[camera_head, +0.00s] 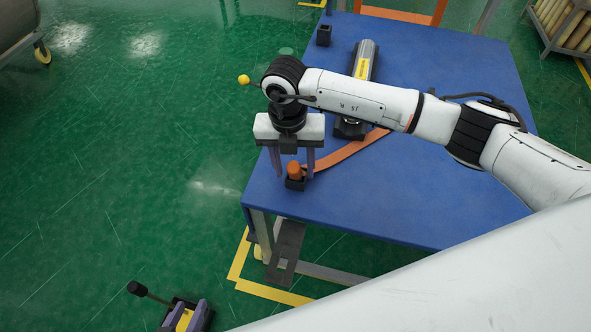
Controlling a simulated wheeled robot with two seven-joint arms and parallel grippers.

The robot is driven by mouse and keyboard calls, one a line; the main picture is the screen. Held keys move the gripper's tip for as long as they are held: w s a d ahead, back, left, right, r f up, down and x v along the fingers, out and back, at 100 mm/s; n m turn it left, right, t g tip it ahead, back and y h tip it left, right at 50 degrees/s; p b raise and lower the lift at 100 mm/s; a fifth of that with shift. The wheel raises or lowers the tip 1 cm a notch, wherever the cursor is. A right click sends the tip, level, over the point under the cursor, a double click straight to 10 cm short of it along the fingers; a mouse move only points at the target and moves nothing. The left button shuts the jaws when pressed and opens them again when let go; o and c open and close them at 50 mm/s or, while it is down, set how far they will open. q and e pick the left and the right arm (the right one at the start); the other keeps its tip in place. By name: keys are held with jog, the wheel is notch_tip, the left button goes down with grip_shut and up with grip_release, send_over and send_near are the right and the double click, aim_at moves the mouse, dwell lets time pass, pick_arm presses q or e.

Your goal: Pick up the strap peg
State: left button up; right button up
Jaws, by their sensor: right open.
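The strap peg (294,168) is an orange upright peg in a small black holder (296,183) at the blue table's near left corner. An orange strap (345,153) runs from beside it across the table, passing under my right arm. My right gripper (293,174) points down with its two purple fingers apart, one on each side of the peg in this view. Whether the fingers touch the peg cannot be told.
The blue table (440,185) is mostly bare on its right. A grey roll with a yellow label (363,65) lies behind my right arm, on a black support (350,130). A small black holder (324,35) stands at the far left corner. Green floor (120,170) lies left.

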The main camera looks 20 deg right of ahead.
jog(key=shift+f, duration=0.55)
grip_shut()
